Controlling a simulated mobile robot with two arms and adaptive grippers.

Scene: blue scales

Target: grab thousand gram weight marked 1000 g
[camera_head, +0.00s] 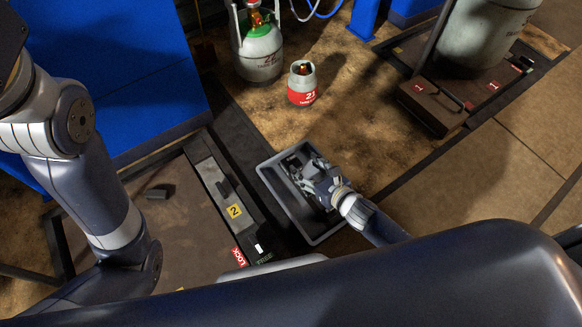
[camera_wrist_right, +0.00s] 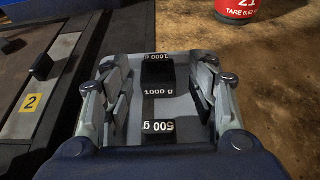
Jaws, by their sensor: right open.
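A dark weight marked 1000 g (camera_wrist_right: 158,75) lies in a grey tray (camera_head: 280,200), between the open fingers of my right gripper in the wrist view. Two 1000 g labels show, at its near and far ends; I cannot tell if both belong to one block. In the head view the gripper hides most of the weights. My left arm shows at the left, but its gripper does not.
A red and grey gas cylinder (camera_head: 302,84) and a larger green-topped one (camera_head: 258,50) stand behind.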

